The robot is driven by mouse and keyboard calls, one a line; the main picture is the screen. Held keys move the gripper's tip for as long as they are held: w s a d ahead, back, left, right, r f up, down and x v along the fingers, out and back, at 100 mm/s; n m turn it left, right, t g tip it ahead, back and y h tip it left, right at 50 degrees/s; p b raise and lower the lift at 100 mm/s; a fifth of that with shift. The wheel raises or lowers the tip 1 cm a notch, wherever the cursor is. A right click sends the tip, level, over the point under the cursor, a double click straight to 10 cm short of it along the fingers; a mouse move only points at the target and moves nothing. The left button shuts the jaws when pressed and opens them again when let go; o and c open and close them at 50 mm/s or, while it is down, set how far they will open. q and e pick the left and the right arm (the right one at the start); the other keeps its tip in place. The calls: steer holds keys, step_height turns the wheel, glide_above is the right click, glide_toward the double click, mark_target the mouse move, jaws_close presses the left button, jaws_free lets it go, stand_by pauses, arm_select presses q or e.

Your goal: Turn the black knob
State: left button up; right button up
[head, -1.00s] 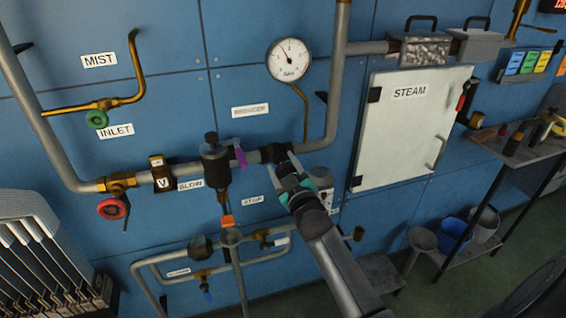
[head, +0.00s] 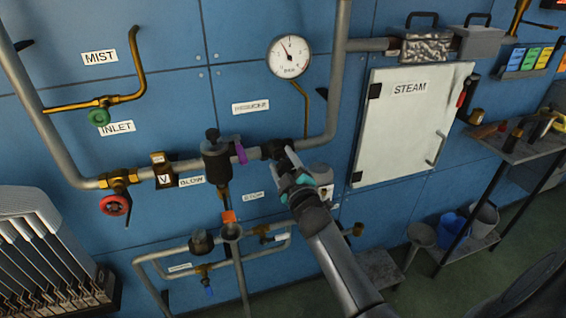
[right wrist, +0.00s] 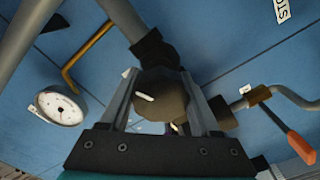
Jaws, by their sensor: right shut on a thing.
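The black knob (right wrist: 160,98) has a white mark on its face and shows between the two fingers of my right gripper (right wrist: 161,108) in the right wrist view. The fingers lie along its two sides, and the gripper is shut on it. In the head view my right gripper (head: 285,158) reaches the pipe just right of the dark regulator (head: 216,164). There the knob is mostly hidden behind the fingers. My left gripper is not in view.
A round gauge (head: 288,57) hangs above the pipe. A red handwheel (head: 115,205) and a green one (head: 99,117) are at the left. A white STEAM door (head: 405,135) and a shelf (head: 515,149) stand at the right. Lower pipes (head: 150,262) run below.

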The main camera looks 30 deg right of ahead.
steer(key=o, duration=1.4)
steer(key=shift+s, duration=0.1)
steer(key=p+v, duration=0.1)
steer(key=v, duration=1.4)
steer(key=shift+a+p, duration=0.15)
steer(key=shift+p, duration=0.2)
steer(key=s+a+f+m+g+y, duration=0.1)
steer(key=s+a+f+g, duration=0.2)
steer(key=f, duration=0.7)
steer(key=s+a+f+m+g+y+b, duration=0.1)
steer(key=s+a+f+g, duration=0.25)
steer(key=f, duration=0.75)
steer(key=s+a+f+m+g+y, duration=0.15)
steer(key=s+f, duration=0.25)
steer(key=f, duration=0.6)
steer(key=s+a+f+g, duration=0.1)
steer(key=s+f+g, duration=0.2)
steer(key=s+f, duration=0.2)
steer(key=s+f+g, duration=0.2)
steer(key=s+f, duration=0.3)
steer(key=s, duration=0.7)
steer(key=s+a+f+m+g, duration=0.1)
steer(key=s+f+g, duration=0.2)
steer(key=s+f, duration=0.2)
steer(key=shift+s+a+f+g+y+b, duration=0.1)
steer(key=shift+s+a+g+y+b, duration=0.05)
steer(key=shift+s, duration=0.75)
steer(key=shift+s+a+g+y+b, duration=0.1)
steer(key=shift+s+a+g+b, duration=0.05)
steer(key=shift+s, duration=0.8)
